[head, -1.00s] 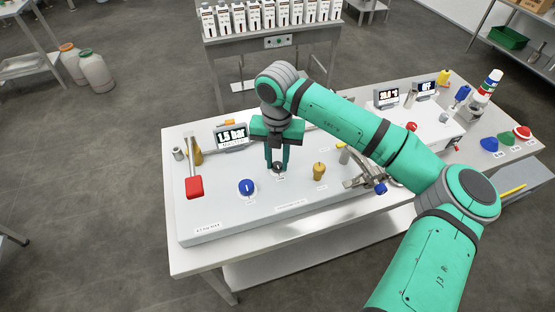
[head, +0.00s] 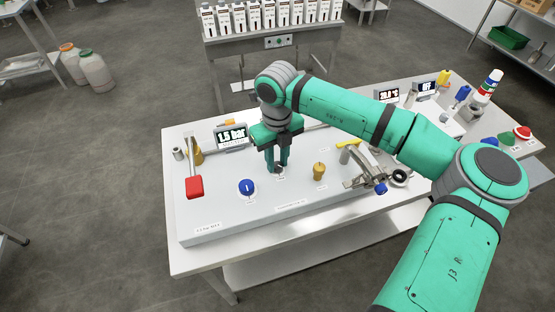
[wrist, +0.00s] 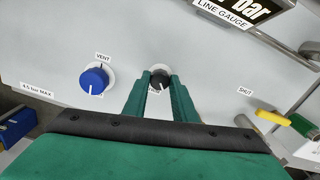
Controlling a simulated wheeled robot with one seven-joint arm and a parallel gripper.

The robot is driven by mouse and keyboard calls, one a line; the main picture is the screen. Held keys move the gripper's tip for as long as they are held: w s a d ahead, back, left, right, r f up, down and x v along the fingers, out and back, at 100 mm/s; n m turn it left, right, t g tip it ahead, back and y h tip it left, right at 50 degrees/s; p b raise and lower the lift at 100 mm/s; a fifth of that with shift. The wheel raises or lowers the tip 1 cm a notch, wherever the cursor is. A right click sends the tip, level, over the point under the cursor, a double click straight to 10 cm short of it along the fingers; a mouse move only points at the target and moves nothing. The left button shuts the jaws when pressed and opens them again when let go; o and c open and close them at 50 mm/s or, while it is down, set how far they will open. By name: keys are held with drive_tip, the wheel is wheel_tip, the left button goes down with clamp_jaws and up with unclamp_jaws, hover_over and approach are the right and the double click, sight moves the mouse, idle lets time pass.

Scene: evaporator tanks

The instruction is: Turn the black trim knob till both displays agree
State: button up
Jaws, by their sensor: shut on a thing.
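The black trim knob (wrist: 160,80) sits between my fingertips in the wrist view, its white pointer mark towards the bottom. My gripper (head: 278,170) is shut on it from above, and it covers most of the knob in the head view. One display (head: 231,137) reads 1.5 bar, at the back left of the panel. The other display, labelled LINE GAUGE (wrist: 240,8), shows only "bar" at the top edge of the wrist view; its number is cut off. In the head view my arm hides it.
A brass knob (head: 319,170) stands close to the right. A yellow handle (head: 348,144) and a metal clamp (head: 362,180) are beyond it. The panel front is clear.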

drive_tip(key=n, duration=0.3)
drive_tip(key=shift+n, duration=0.3)
drive_tip(key=n, duration=0.4)
drive_tip(key=shift+n, duration=0.3)
drive_tip(key=n, duration=0.3)
drive_tip(key=shift+n, duration=2.2)
drive_tip(key=o, duration=1)
drive_tip(key=shift+o, duration=0.2)
drive_tip(key=shift+r, duration=0.1)
